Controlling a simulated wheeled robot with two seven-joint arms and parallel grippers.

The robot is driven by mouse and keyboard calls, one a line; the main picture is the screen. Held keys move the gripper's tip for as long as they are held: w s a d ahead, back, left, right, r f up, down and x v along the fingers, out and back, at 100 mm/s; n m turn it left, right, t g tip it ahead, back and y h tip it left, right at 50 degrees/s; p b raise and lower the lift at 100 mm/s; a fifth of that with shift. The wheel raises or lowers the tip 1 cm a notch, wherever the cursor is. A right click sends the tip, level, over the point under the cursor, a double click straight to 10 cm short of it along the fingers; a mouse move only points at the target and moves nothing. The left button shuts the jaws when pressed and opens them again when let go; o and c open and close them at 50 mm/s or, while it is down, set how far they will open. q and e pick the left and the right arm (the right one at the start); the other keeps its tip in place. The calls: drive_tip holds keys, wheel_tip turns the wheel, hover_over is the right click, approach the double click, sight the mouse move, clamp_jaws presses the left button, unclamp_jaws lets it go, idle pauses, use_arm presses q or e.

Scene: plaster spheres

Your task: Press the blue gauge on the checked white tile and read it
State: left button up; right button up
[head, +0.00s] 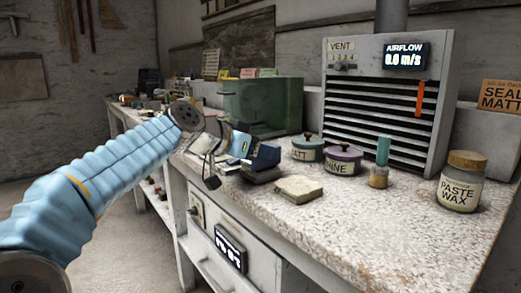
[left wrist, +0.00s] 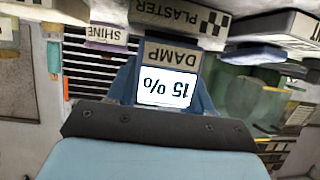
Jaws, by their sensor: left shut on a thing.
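The blue gauge (left wrist: 166,75) shows upside down in the left wrist view, with a DAMP label and a lit display reading 15 %. In the head view it (head: 239,145) is partly hidden at the end of my left arm. My left gripper (head: 222,140) is shut on it; its fingers are mostly hidden. A pale block labelled PLASTER with black-and-white checks (left wrist: 180,18) is right by the gauge's label end in the left wrist view. I cannot tell whether they touch. My right gripper is not in view.
A cream slab (head: 298,188) and a dark blue object (head: 263,156) lie near the gauge. Two lidded pots, a green-handled tool (head: 380,165) and a paste wax jar (head: 461,182) stand to the right. A green box (head: 262,105) and the vent unit stand behind. The bench's front right is clear.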

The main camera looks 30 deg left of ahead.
use_arm(q)
drive_tip(key=shift+r+p, duration=2.65)
drive_tip(key=shift+r, duration=0.85)
